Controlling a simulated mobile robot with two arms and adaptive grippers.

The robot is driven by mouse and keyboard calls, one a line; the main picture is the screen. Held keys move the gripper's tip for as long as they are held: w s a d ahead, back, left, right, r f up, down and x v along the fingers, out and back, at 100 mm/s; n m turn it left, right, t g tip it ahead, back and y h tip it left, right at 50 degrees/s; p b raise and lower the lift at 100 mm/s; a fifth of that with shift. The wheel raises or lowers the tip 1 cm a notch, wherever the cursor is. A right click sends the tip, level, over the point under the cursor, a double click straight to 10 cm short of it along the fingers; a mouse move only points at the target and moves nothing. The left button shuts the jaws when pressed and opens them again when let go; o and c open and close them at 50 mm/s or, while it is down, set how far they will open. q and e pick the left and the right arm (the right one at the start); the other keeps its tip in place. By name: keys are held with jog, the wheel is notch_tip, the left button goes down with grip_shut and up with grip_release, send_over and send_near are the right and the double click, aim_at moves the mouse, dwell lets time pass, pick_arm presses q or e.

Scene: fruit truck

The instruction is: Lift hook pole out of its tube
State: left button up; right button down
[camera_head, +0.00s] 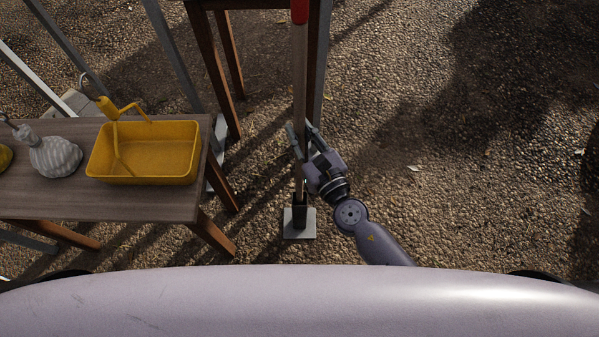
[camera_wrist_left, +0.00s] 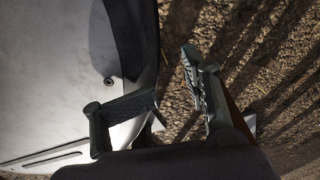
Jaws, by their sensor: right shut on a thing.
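The hook pole (camera_head: 300,75) stands upright in the head view, with a wooden-looking shaft and a red part at the top edge of the picture. Its lower end meets a short black tube (camera_head: 300,213) on a square grey base plate on the ground. I cannot tell how deep the pole sits in the tube. My right gripper (camera_head: 300,142) is shut on the pole's shaft, above the tube. My left gripper (camera_wrist_left: 145,80) shows only in the left wrist view, with its fingers apart and nothing between them. The pole's hook is out of view.
Another table (camera_head: 207,60) stands close behind the pole. Gravel ground to the right is clear.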

aim_at(303, 67)
pick_arm(q)
jog(key=shift+s+a+p, duration=0.6)
jog(key=shift+s+p, duration=0.8)
jog(key=shift+s, duration=1.4)
pick_arm(e)
jog(key=shift+r, duration=1.6)
notch_tip(303, 67, up, 3)
jog(key=p, duration=0.3)
jog(key=shift+r, duration=0.1)
pick_arm(q)
notch_tip(303, 67, up, 18)
jog(key=p, duration=1.4)
jog(key=shift+w+f, duration=0.15)
jog(key=shift+f, duration=0.1)
pick_arm(e)
jog(key=shift+r, duration=7.05)
jog(key=shift+b+v, duration=0.75)
jog(key=shift+v, duration=2.3)
pick_arm(q)
jog(key=shift+f+b, duration=0.7)
jog(key=shift+f, duration=0.8)
pick_arm(e)
jog(key=shift+v, duration=1.95)
